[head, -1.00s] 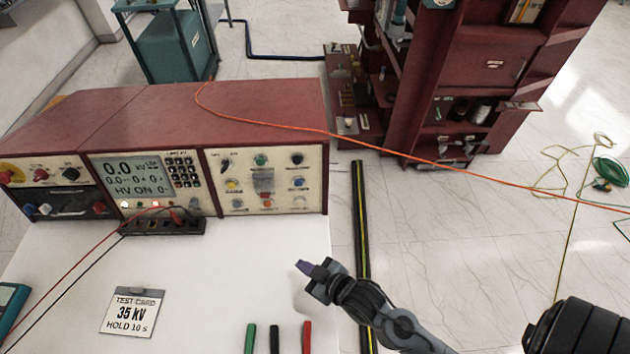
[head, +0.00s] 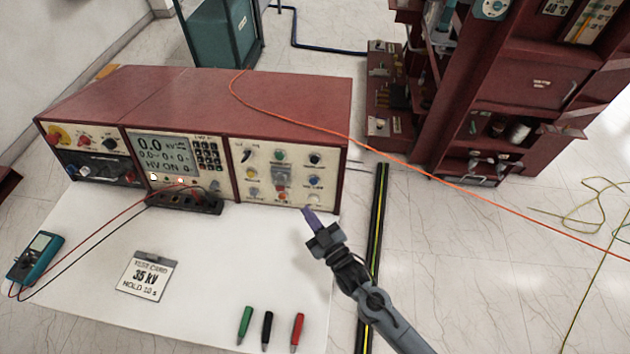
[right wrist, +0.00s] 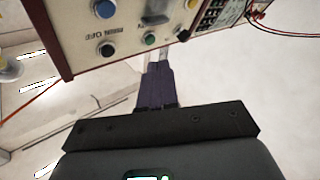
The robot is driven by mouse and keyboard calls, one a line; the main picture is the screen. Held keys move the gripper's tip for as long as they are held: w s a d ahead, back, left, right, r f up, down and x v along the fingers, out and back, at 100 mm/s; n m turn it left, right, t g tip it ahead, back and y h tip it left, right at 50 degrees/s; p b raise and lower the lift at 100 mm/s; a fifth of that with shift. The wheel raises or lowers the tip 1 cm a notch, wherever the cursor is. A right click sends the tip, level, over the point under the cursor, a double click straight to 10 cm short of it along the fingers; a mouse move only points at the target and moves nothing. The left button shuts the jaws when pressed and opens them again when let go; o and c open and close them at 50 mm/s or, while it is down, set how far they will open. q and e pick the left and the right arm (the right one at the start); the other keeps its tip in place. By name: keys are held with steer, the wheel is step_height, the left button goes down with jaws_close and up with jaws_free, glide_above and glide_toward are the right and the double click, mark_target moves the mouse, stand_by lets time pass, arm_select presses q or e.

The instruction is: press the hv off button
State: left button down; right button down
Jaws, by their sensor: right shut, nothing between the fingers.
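The control console's right panel (head: 245,195) is cream, with several coloured buttons and knobs. They include a green button (head: 280,155), a blue button (head: 314,181) and a red button (head: 282,193). Their labels are too small to tell which is HV off. The console's display (head: 163,150) reads 0.0 kV and HV ON. My right gripper (head: 307,212) is shut and empty, its purple fingertips near the panel's lower right corner. In the right wrist view, the shut fingers (right wrist: 158,72) point towards the panel's knobs, with a green button (right wrist: 150,39) just beyond. Contact cannot be told. My left gripper is not in view.
A white table (head: 215,290) holds a test card (head: 146,277), a teal meter (head: 36,257) and green, black and red probes (head: 267,328). Red and black leads run to a terminal block (head: 185,202). An orange cable (head: 430,177) crosses the console top.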

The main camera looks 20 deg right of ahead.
mark_target(314, 181)
steer(key=shift+w, duration=0.1)
steer(key=w+d+f+b, duration=0.2)
steer(key=w+d+b, duration=0.2)
steer(key=w, duration=0.3)
steer(key=shift+d+b, duration=0.25)
steer(key=shift+b, duration=0.45)
steer(key=shift+w, duration=0.1)
stand_by(1.2)
steer(key=shift+w, duration=0.1)
stand_by(0.6)
steer(key=shift+w+d+f, duration=0.15)
steer(key=shift+w+d, duration=0.05)
steer(key=shift+w, duration=0.05)
steer(key=shift+w+d, duration=0.1)
steer(key=shift+w, duration=0.05)
stand_by(0.6)
